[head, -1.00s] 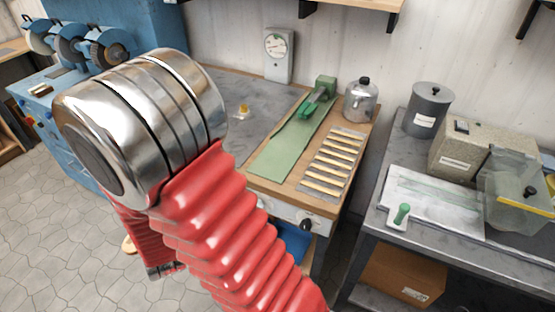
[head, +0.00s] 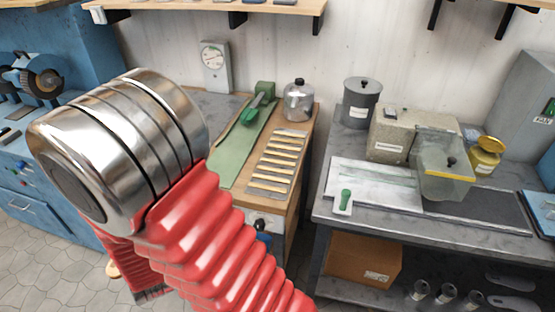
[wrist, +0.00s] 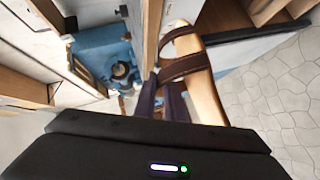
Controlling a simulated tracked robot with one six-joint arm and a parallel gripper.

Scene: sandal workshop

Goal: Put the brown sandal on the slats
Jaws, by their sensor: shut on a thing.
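The brown sandal (wrist: 206,92) shows in the wrist view, with a pale wooden sole and dark brown straps. My gripper (wrist: 160,90) is shut on it at its left side, near the strap; the exact contact is hard to make out. The sandal hangs clear of any surface in that view. In the head view my arm hides the gripper and most of the sandal; a small tan piece at the lower left may be part of it. The slats (head: 277,163) are a rack of several pale wooden strips on the wooden bench, with nothing on them.
A green mat (head: 241,145) with a green tool lies left of the slats. A metal kettle (head: 298,101) stands behind them. A grey table (head: 400,228) on the right holds a pot, a stone-like box and a clear bin. A gap separates bench and table.

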